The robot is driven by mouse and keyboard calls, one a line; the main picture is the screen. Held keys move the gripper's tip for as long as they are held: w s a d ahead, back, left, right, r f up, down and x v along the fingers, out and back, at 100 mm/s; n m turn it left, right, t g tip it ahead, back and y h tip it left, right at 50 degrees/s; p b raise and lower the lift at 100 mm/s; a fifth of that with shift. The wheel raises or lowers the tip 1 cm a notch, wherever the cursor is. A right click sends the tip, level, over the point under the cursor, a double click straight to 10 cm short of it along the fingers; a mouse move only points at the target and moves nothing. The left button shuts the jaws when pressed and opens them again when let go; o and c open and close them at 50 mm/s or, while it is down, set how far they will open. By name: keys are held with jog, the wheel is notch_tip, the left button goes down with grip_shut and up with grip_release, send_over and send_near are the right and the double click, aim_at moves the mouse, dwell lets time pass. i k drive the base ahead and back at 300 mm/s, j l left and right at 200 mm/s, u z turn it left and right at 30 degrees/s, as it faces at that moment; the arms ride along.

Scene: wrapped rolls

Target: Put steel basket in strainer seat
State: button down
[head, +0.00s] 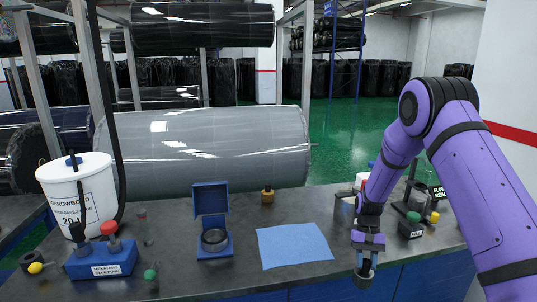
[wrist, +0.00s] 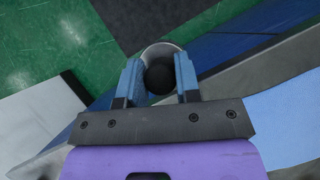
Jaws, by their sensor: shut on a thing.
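My gripper (head: 366,258) is shut on the steel basket (head: 363,276), a small metallic cup. It holds the basket at the bench's front edge, to the right of the blue cloth. In the wrist view, the basket's pale round rim (wrist: 160,47) shows between the two blue fingers of my gripper (wrist: 158,70), with a dark round middle. The strainer seat (head: 214,238) is a dark round opening in a blue housing with its lid (head: 210,198) standing open. It is well to the left of my gripper, past the cloth, and does not show in the wrist view.
A blue cloth (head: 293,245) lies flat between seat and gripper. A blue pump unit (head: 101,259) and white bucket (head: 78,192) stand at left. A brass-coloured fitting (head: 267,196) is at the back. A large grey wrapped roll (head: 205,150) lies behind the bench. Several containers crowd the right.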

aim_at(214, 236)
jog(key=l+u, duration=0.1)
jog(key=u, duration=0.85)
